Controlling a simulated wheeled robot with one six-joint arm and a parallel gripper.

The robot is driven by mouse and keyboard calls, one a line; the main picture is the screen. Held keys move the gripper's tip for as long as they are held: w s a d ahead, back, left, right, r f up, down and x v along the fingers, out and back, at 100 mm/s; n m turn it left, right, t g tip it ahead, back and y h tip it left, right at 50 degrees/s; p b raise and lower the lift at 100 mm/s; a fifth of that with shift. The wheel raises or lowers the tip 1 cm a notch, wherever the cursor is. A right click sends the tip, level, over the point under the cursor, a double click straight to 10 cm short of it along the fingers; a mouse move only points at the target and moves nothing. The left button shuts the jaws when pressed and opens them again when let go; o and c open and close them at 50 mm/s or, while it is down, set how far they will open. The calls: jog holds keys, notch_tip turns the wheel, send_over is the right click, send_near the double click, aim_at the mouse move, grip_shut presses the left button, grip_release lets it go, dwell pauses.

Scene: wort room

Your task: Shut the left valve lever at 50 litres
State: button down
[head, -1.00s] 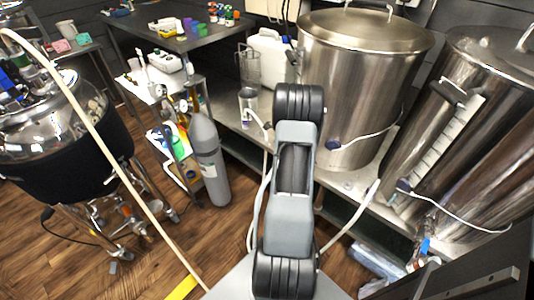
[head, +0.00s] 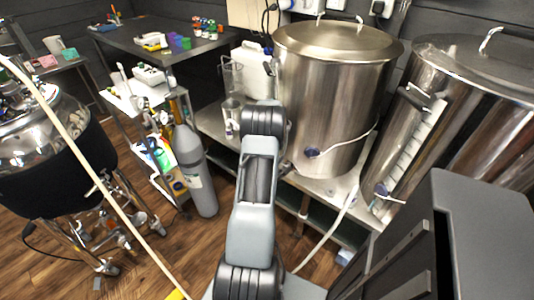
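The left steel kettle (head: 335,95) stands lidded on the steel bench behind my arm. A small dark fitting (head: 287,168) shows low on its left side, partly behind my arm; I cannot tell whether it is the left valve lever or how it is turned. The right steel kettle (head: 480,110) has an upright sight gauge with a pale marked scale (head: 412,142); its marks are too small to read. No litre reading can be made out on the left kettle. My arm rises through the middle of the picture, and my gripper is not visible.
A blue-capped probe (head: 312,152) with a white cable sits on the left kettle, and another (head: 382,190) on the right one. A grey gas cylinder (head: 193,165) stands left of my arm. A white canister (head: 250,72) stands behind. A dark panel (head: 480,235) fills the lower right.

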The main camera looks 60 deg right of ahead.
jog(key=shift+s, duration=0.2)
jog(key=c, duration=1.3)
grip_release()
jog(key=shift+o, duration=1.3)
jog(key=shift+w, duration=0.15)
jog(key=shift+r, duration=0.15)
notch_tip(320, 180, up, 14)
jog(key=p, duration=0.1)
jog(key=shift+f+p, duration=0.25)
jog(key=shift+p, duration=0.05)
